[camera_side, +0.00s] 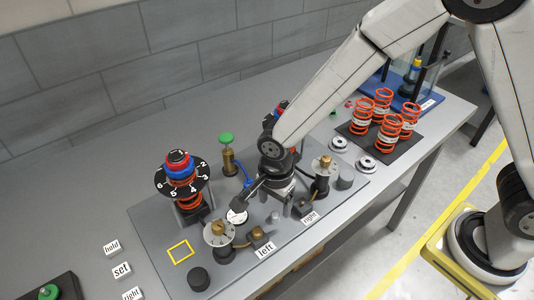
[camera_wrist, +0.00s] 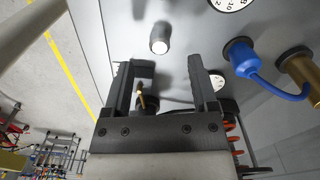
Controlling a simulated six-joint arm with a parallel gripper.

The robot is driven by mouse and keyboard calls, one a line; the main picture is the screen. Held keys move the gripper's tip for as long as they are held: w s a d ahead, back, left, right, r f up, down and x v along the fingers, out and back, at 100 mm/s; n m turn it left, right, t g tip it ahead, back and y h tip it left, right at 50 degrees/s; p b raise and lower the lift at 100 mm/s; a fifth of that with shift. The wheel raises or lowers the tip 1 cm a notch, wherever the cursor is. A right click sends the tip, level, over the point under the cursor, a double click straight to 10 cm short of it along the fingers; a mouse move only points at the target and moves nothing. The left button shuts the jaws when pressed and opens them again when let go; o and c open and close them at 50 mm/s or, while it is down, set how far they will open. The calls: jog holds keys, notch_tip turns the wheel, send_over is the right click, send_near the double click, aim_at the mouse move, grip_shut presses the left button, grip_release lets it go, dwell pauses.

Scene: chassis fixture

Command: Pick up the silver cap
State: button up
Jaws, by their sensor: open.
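The silver cap (camera_wrist: 159,38) is a short, light cylinder standing on the grey plate, just beyond my fingertips in the wrist view. In the side view a small grey cylinder (camera_side: 274,217) near the middle of the plate looks like the same cap. My gripper (camera_wrist: 163,66) is open, its two black fingers wide apart with nothing held between them. In the wrist view the cap lies ahead of the gap between the fingers, apart from both. In the side view my gripper (camera_side: 271,203) hangs low over the plate beside the cap.
A blue cap on a tether (camera_wrist: 243,58) and a brass fitting (camera_wrist: 300,75) stand to the right in the wrist view. A numbered dial column (camera_side: 182,182), a green-topped post (camera_side: 226,150) and orange springs (camera_side: 383,115) stand around. A yellow square outline (camera_side: 180,252) is empty.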

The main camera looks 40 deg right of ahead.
aim_at(275, 214)
jog(key=shift+f, duration=2)
grip_shut()
